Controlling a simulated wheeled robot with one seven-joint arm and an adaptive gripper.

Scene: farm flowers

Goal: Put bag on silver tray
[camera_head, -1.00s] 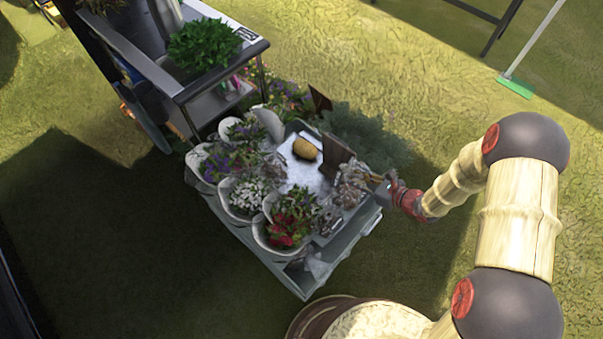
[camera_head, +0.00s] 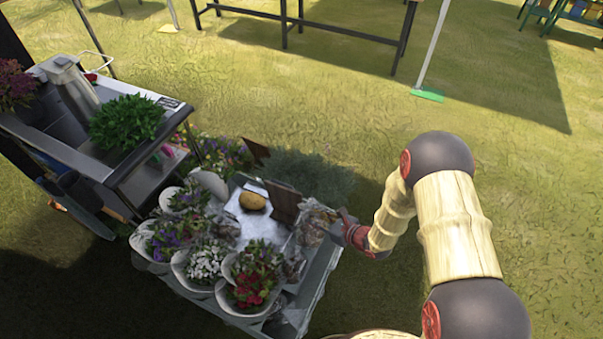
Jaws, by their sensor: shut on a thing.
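The bag (camera_head: 316,217) looks like a crumpled, partly clear and brownish bundle at the right side of the flower cart. My gripper (camera_head: 341,226) is at the bag's right side, shut on it; its fingertips are small and partly hidden. I cannot tell whether the bag is clear of the cart. A bright silvery surface (camera_head: 247,229), which looks like the silver tray, lies left of the bag in the middle of the cart. A yellow-brown potato-like object (camera_head: 252,201) rests on it.
White pots of flowers (camera_head: 205,262) crowd the cart's left and front. A brown board (camera_head: 285,203) stands between the silvery surface and the bag. A dark table with a green plant (camera_head: 127,124) stands behind left. Open grass lies to the right.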

